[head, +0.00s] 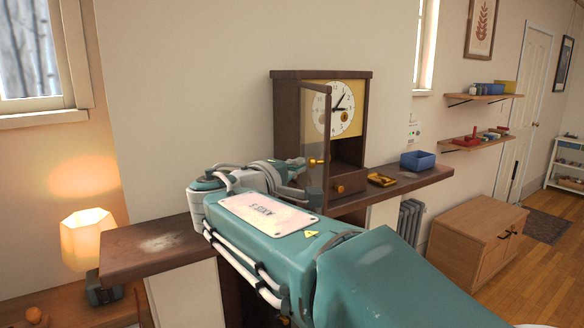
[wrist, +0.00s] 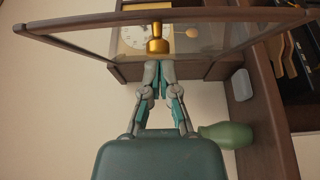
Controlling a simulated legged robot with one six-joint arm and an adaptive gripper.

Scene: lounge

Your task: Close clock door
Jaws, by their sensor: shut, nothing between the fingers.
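The brown wooden clock (head: 290,115) stands on a wall shelf, with a white dial on a gold panel. Its glazed door (head: 327,120) stands open, swung out toward me, with a brass knob (head: 316,162) on it. In the wrist view the door (wrist: 90,48) spans the top, and the clock dial (wrist: 132,36) shows behind it. My gripper (head: 300,163) is shut and empty, just left of the knob. In the wrist view my closed fingertips (wrist: 159,66) are right beside the knob (wrist: 158,46); I cannot tell whether they touch.
A green vase-like object (wrist: 228,134) shows in the wrist view. A lit lamp (head: 88,240) stands lower left. My arm hides part of the shelf.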

